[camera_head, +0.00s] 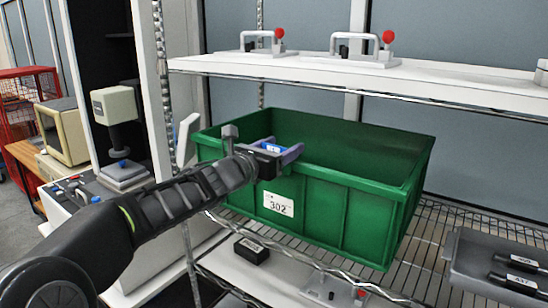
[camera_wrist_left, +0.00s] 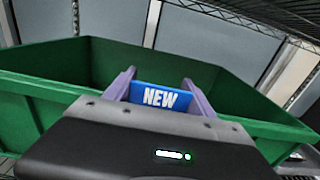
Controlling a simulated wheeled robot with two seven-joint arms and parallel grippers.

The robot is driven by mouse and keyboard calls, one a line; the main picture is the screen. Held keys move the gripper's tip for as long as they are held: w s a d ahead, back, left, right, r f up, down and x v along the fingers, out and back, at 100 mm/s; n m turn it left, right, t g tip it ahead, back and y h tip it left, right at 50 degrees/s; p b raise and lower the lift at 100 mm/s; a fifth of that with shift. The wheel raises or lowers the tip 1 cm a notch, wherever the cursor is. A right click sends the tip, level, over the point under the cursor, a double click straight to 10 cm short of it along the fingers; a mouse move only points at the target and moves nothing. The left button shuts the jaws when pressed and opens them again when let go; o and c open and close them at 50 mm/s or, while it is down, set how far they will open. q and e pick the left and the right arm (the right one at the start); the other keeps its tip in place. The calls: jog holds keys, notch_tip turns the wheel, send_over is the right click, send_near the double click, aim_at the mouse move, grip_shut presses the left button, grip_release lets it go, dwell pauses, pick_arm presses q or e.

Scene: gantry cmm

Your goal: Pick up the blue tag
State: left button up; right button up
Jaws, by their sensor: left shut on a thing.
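The blue tag (camera_wrist_left: 160,97) reads "NEW" and sits between the two purple fingers of my left gripper (camera_wrist_left: 158,92) in the left wrist view. In the head view a small piece of the blue tag (camera_head: 275,148) shows between the fingers of my left gripper (camera_head: 284,152). The gripper is shut on the tag, at the near rim of the green bin (camera_head: 340,207). I cannot tell whether the tag touches the bin. My right gripper is not in view.
The green bin, labelled 302, stands on a wire shelf (camera_head: 432,225). A white shelf (camera_head: 330,72) with red-knobbed fixtures is above it. A grey tray (camera_head: 470,245) with black labelled blocks is at the right. A black block (camera_head: 252,251) lies below the bin.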

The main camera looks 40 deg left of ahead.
pick_arm(q)
jog(key=c, duration=0.7)
jog(key=shift+r, duration=0.1)
notch_tip(320, 180, up, 10)
jog(key=p, duration=0.4)
dwell(0.4)
